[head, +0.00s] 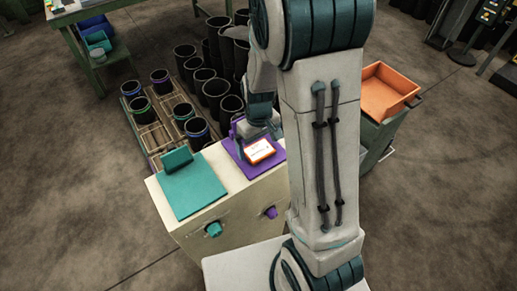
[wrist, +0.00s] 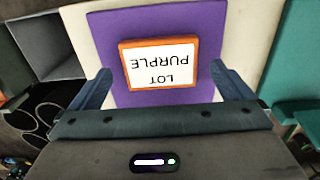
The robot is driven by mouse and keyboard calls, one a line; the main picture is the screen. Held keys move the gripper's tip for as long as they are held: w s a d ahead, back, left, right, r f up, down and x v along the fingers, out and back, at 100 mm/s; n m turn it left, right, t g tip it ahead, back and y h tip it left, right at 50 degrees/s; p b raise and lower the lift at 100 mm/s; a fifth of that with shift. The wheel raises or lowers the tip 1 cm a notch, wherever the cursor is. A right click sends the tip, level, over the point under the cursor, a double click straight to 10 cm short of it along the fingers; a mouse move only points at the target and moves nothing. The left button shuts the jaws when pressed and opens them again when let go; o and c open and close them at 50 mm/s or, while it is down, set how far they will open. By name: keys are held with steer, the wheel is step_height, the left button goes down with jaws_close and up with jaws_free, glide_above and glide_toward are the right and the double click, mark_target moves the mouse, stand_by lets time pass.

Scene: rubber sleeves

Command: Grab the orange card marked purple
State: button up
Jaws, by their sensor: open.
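The orange-framed card (head: 260,150) lies on a purple pad (head: 238,153) on top of a cream cabinet. In the wrist view the card (wrist: 160,63) has a white face that reads "LOT PURPLE", upside down, and lies on the purple pad (wrist: 110,35). My gripper (wrist: 160,87) is open, with one blue-grey finger on each side of the card and a gap on both sides. In the head view my gripper is just above the pad, partly hidden by my own arm. I cannot tell its exact height over the card.
A teal pad (head: 195,188) with a raised teal block lies on the cabinet (head: 222,218), left of the purple pad. Several black sleeves (head: 215,92) stand behind, beside a wooden rack (head: 160,130) of banded sleeves. An orange tray (head: 388,92) sits on a green cart at right.

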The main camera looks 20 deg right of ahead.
steer(key=shift+f, duration=0.75)
steer(key=c, duration=1)
steer(key=shift+r, duration=0.1)
